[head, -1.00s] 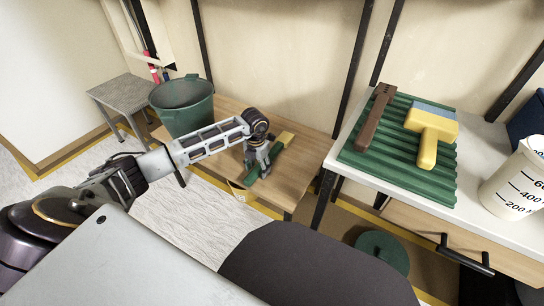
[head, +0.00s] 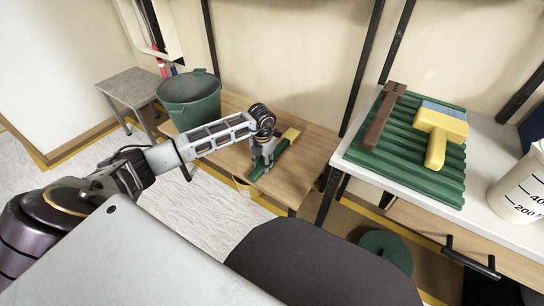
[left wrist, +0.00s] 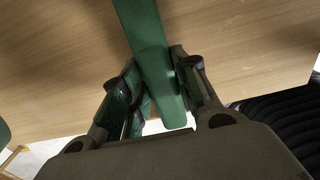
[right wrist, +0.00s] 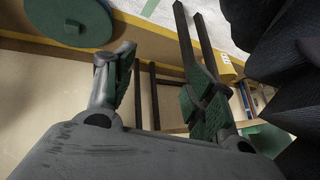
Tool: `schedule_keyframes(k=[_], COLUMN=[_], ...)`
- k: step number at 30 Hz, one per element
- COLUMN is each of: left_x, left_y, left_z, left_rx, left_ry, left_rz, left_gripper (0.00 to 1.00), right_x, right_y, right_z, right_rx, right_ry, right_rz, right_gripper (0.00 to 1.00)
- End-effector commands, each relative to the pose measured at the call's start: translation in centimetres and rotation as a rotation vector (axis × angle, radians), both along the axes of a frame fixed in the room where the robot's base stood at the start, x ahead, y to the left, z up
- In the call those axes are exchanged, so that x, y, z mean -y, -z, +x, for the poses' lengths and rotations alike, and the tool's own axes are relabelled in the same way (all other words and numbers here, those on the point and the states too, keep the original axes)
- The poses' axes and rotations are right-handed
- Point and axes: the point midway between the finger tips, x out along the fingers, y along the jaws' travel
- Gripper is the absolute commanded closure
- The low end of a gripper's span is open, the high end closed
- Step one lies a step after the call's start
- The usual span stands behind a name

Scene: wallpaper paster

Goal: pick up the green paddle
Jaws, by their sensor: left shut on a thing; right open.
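The green paddle (head: 283,147) lies low over the wooden table, its far end yellowish in the head view. It also shows in the left wrist view (left wrist: 148,45), running lengthwise between the fingers. My left gripper (head: 262,165) points down and is shut on the paddle, with one finger on each side of it in the left wrist view (left wrist: 160,90). I cannot tell whether the paddle still touches the table. My right gripper (right wrist: 160,75) is open and empty in the right wrist view. It is out of sight in the head view.
The wooden table (head: 310,150) also carries a green bucket (head: 190,100) at its left.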

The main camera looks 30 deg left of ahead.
Motion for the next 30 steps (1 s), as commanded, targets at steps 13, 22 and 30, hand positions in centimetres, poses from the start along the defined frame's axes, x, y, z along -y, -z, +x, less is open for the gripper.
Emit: schedule_keyframes(k=[13, 22, 30], left_x=[0.0, 0.0, 0.0], left_y=[-2.6, -6.7, -9.4], left_z=[0.1, 0.1, 0.1], left_rx=[0.003, 0.003, 0.002], left_ry=[0.001, 0.0, 0.0], left_rz=[0.0, 0.0, 0.0], left_gripper=[0.94, 0.94, 0.94], right_x=[0.2, 0.4, 0.9], right_y=[-0.9, -3.5, -5.4], right_z=[-0.2, -0.3, -0.3], right_rx=[-0.012, -0.042, -0.072], right_ry=[0.003, -0.007, -0.028], right_rz=[-0.013, -0.041, -0.078], right_gripper=[0.45, 0.45, 0.45])
